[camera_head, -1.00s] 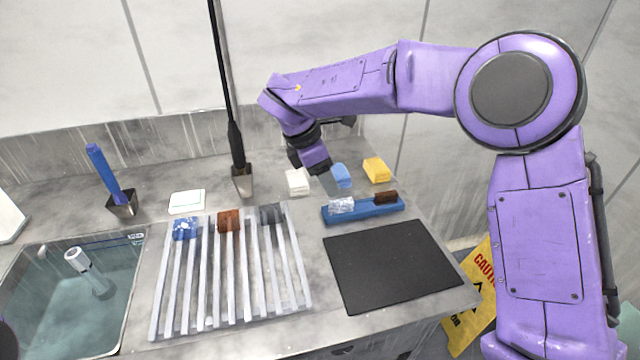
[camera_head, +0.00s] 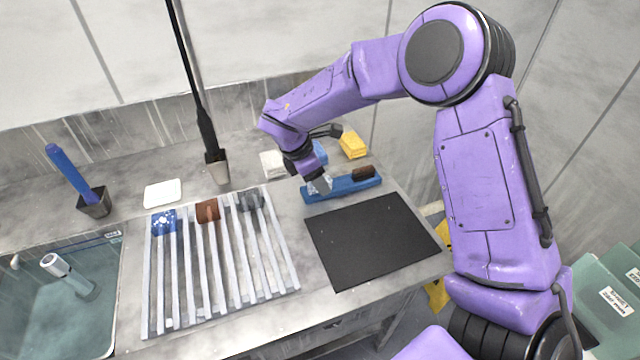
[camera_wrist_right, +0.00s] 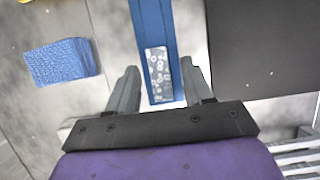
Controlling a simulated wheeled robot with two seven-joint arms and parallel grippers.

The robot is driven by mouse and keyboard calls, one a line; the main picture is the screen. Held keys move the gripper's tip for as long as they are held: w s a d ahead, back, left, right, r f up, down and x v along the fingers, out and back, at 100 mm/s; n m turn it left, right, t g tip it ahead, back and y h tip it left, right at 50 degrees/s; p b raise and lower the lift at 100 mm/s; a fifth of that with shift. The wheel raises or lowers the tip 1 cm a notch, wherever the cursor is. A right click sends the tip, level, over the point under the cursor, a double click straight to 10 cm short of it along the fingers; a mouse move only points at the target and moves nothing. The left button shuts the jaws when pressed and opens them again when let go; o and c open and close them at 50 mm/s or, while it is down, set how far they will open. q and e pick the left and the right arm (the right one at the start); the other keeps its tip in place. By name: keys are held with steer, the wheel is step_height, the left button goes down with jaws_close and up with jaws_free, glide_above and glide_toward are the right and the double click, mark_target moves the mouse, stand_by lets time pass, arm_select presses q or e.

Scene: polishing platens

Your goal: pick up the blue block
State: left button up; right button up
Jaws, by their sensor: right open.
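The blue block (camera_head: 320,152) stands at the back of the counter between a white and a yellow block, partly hidden behind my right wrist. In the right wrist view the textured blue block (camera_wrist_right: 62,62) lies to the left of the fingers, clear of them. My right gripper (camera_head: 322,185) is open over the left end of a long blue tray (camera_head: 340,188). In the wrist view the open fingers (camera_wrist_right: 161,72) lie either side of the tray's end, where a speckled silvery piece (camera_wrist_right: 159,75) sits. Contact cannot be told. My left gripper is out of view.
A white block (camera_head: 272,163) and a yellow block (camera_head: 353,144) flank the blue one. A black mat (camera_head: 370,240) lies in front of the tray. A slatted rack (camera_head: 215,275) holds blue, brown and grey pieces. A sink (camera_head: 60,310) is at left.

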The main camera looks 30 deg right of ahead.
jaws_close()
steer(key=shift+r, duration=0.1)
